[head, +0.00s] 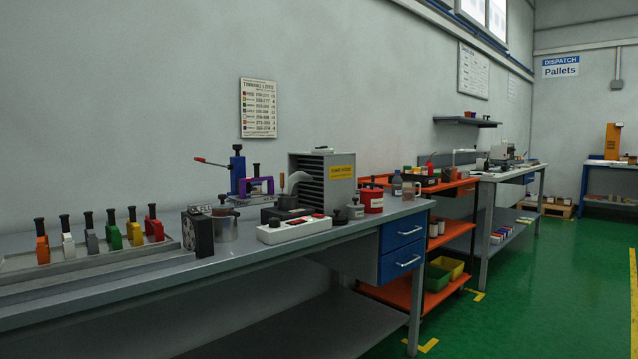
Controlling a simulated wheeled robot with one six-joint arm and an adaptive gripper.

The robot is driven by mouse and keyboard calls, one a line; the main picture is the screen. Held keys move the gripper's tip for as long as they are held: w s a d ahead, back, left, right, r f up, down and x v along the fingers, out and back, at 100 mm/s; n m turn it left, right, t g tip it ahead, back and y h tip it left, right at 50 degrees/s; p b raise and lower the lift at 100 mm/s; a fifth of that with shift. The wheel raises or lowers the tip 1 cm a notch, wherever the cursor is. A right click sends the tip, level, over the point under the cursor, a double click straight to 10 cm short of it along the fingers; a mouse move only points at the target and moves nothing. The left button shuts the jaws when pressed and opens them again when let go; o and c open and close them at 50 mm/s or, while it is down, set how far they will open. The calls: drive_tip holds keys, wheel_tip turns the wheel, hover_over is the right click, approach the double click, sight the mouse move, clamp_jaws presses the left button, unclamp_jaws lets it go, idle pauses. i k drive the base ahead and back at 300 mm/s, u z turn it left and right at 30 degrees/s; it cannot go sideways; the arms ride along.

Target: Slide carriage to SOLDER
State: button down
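I cannot pick out the carriage for certain, and no SOLDER mark is legible. A long grey rail or tray (90,270) lies along the front left of the grey bench (260,262). A blue upright fixture (237,175) with a red-tipped lever stands further back, beside a purple frame (247,188). My gripper is not in view.
A grey louvred box (308,180) with a yellow label, a white strip (294,230), a dark boxy device (199,233) and a red canister (373,200) crowd the bench. Blue drawers (402,248) hang at its right end. Green floor (520,300) is clear to the right.

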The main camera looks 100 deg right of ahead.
sight(238, 171)
drive_tip(key=z, duration=2.05)
